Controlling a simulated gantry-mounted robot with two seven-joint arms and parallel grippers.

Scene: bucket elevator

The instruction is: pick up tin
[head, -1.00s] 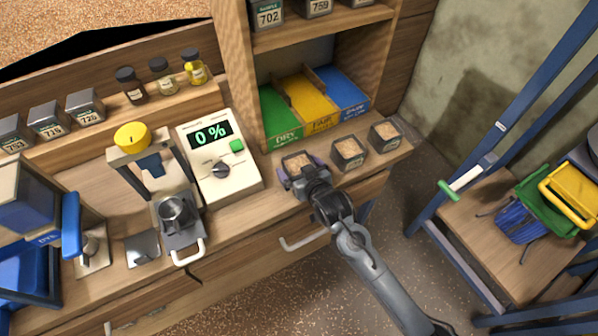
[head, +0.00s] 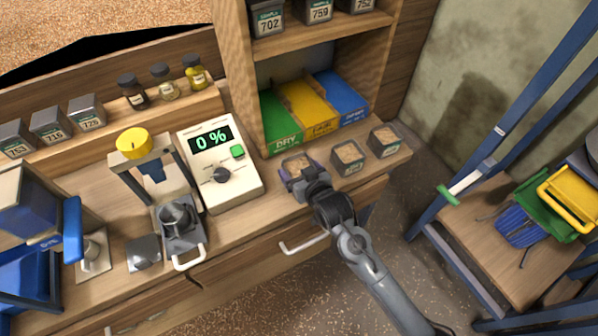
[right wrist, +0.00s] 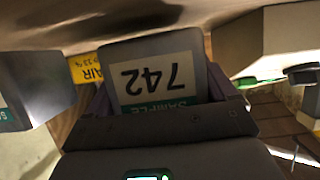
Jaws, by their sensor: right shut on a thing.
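A small square grey tin of grain (head: 297,165), labelled 742 in the right wrist view (right wrist: 160,78), is at the front of the bench, left end of a row of three. My right gripper (head: 302,178) is shut on it from the front, with dark jaws at the tin's sides. Whether the tin touches the bench cannot be told. The other two open tins of grain, the middle one (head: 348,157) and the right one (head: 385,139), stand to its right. My left gripper is not in view.
A white meter (head: 222,190) reading 0 % stands left of the held tin. Green, yellow and blue bins (head: 310,100) fill the shelf behind. A drawer handle (head: 300,246) juts out below the bench edge. A blue frame (head: 480,165) stands at right.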

